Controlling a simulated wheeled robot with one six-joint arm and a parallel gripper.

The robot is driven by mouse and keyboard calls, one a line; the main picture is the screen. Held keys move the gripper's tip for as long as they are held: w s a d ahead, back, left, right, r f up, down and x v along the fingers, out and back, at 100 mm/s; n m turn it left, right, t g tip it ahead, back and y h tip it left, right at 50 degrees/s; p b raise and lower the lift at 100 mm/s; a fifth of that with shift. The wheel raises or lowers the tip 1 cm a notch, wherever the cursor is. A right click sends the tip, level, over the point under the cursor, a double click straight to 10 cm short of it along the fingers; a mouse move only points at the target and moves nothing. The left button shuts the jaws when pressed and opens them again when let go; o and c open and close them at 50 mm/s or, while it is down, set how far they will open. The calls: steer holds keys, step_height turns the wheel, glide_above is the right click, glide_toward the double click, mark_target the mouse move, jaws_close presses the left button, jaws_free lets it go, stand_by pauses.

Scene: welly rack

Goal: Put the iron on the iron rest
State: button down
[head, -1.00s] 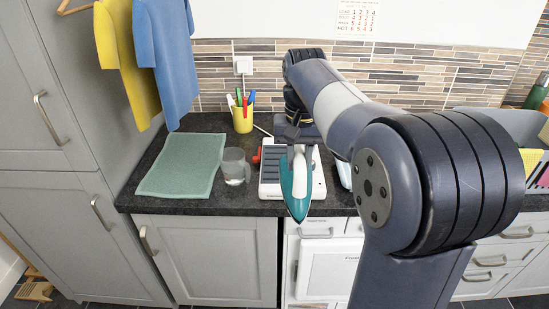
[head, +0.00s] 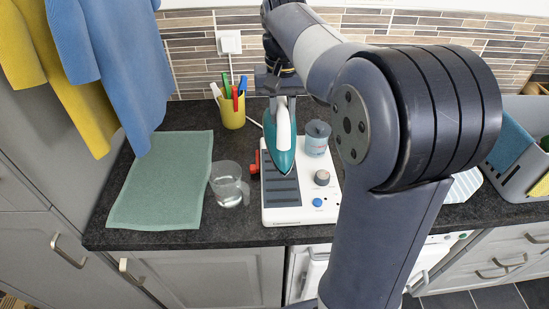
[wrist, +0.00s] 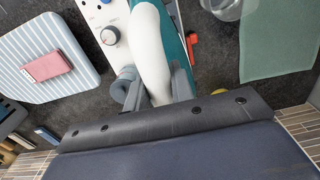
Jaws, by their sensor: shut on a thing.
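The iron (head: 283,140), teal with a white handle, hangs nose down from my gripper (head: 279,86), which is shut on it. The iron rest (head: 292,215) is a white unit with a dark ribbed panel on the counter. The iron appears over the back of that panel in the head view; I cannot tell whether they touch. In the wrist view the white handle (wrist: 150,55) lies between my fingers, and part of the rest (wrist: 108,17) shows beside it. The iron hides some of the panel.
A grey-blue canister (head: 317,140) stands by the panel's right side. A red object (head: 254,163), a glass (head: 227,184) and a green cloth (head: 165,180) are to the left. A yellow pen cup (head: 232,113) stands behind. A striped pad (wrist: 45,65) lies beyond the rest.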

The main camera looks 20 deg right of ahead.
steer(key=shift+w, duration=0.25)
steer(key=shift+w+f, duration=0.15)
steer(key=shift+f, duration=0.1)
step_height(320, 180, down, 9)
steer(key=shift+f, duration=0.2)
steer(key=shift+f, duration=0.15)
steer(key=c, duration=1.2)
jaws_free()
steer(key=shift+c, duration=0.2)
step_height(320, 180, up, 12)
steer(key=shift+r, duration=0.15)
